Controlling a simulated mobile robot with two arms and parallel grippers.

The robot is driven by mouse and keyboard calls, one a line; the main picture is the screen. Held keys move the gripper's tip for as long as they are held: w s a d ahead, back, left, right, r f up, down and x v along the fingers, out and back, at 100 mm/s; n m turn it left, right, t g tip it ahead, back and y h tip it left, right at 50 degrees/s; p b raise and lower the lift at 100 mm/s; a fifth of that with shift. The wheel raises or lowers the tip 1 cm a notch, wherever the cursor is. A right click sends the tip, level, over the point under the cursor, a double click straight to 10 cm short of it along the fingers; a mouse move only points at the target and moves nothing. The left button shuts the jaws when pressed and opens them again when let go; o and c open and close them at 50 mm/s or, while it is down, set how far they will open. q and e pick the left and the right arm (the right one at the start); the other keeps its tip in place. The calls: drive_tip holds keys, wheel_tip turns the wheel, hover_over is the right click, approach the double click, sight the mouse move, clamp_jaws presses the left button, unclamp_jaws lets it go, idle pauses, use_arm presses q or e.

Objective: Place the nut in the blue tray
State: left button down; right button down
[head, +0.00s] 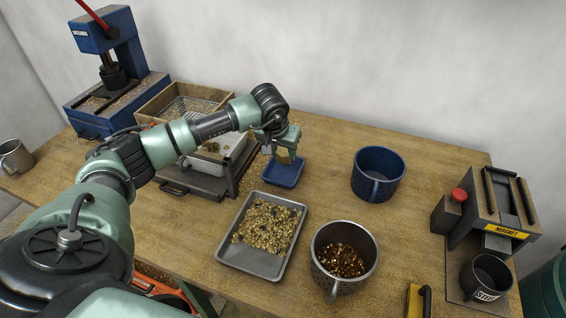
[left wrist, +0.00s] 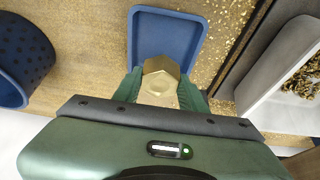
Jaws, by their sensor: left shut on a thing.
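A brass hex nut (left wrist: 160,72) is held between the green fingers of my left gripper (left wrist: 158,95), which is shut on it. In the head view the left gripper (head: 284,152) is over the back part of the small blue tray (head: 284,175), with the nut (head: 284,156) showing below the wrist. In the left wrist view the blue tray (left wrist: 165,22) lies just beyond the nut, and the part of it I see is empty. The gripper hides part of the tray. I cannot tell the exact height of the nut above it. My right gripper is not in view.
A metal tray of brass chips (head: 248,262) lies in front of the blue tray. A blue mug (head: 378,172) and a steel mug with chips (head: 343,262) stand to the right. A sieve frame (head: 185,100) and a blue press (head: 110,65) stand at left, a magnet unit (head: 495,215) at right.

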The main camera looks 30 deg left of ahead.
sight(282, 163)
use_arm(q)
wheel_tip(282, 163, down, 6)
drive_tip(key=shift+r+p, duration=0.1)
drive_tip(key=shift+p, duration=0.45)
drive_tip(key=c, duration=1.1)
unclamp_jaws()
drive_tip(key=shift+s+r, duration=0.15)
drive_tip(key=shift+r, duration=0.15)
drive_tip(key=b+v, duration=0.3)
drive_tip(key=v, duration=0.8)
drive_tip(key=shift+s+d+r, duration=0.1)
drive_tip(key=shift+s, duration=0.1)
